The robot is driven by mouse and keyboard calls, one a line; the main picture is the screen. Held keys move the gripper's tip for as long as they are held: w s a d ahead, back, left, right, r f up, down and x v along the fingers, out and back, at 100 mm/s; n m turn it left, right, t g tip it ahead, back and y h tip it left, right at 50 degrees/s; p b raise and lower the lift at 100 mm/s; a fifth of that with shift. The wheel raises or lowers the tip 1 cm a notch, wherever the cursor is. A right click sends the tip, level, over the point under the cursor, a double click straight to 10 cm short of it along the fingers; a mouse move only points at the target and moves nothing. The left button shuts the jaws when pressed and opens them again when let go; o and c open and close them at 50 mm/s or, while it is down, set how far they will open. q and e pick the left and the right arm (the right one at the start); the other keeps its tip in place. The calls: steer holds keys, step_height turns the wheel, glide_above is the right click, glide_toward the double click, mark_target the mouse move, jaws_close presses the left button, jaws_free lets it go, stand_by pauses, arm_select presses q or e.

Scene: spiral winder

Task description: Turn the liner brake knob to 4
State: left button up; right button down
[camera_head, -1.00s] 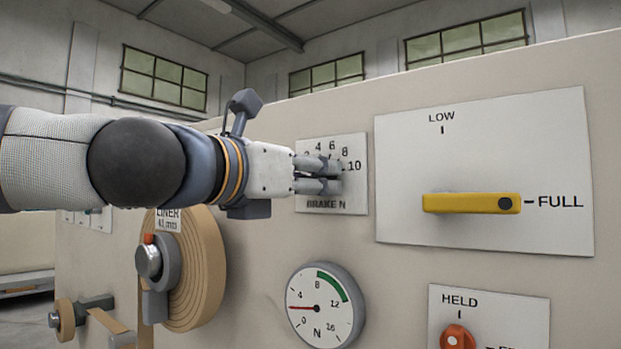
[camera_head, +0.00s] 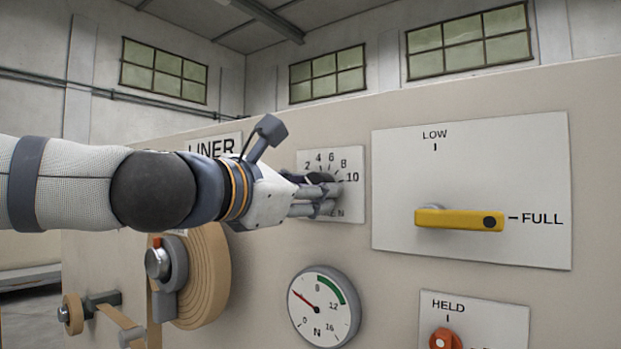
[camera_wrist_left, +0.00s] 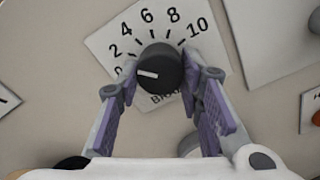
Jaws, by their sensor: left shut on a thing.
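The liner brake knob (camera_wrist_left: 165,66) is a dark round knob with a white line, on a white plate (camera_wrist_left: 105,38) marked 0 to 10. In the left wrist view the line points left, toward the low numbers near 0 and 2; the exact reading is unclear. My left gripper (camera_wrist_left: 160,88) is shut on the knob, one finger on each side. In the head view my left gripper (camera_head: 328,198) reaches the brake plate (camera_head: 353,207) from the left and partly hides knob and lettering. My right gripper is not in view.
A round gauge (camera_head: 325,318) below has its red needle pointing upper left. A yellow lever (camera_head: 455,219) points to FULL at right. A red knob (camera_head: 443,341) marked HELD is at lower right. A tan liner roll (camera_head: 211,285) is below my arm.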

arm_select(q)
steer(key=shift+m+p, duration=0.7)
steer(key=shift+m, duration=2.2)
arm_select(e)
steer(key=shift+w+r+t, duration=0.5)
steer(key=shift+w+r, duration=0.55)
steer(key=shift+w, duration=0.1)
arm_select(q)
steer(key=o, duration=1.2)
steer(key=shift+c, duration=0.2)
steer(key=v, duration=1.2)
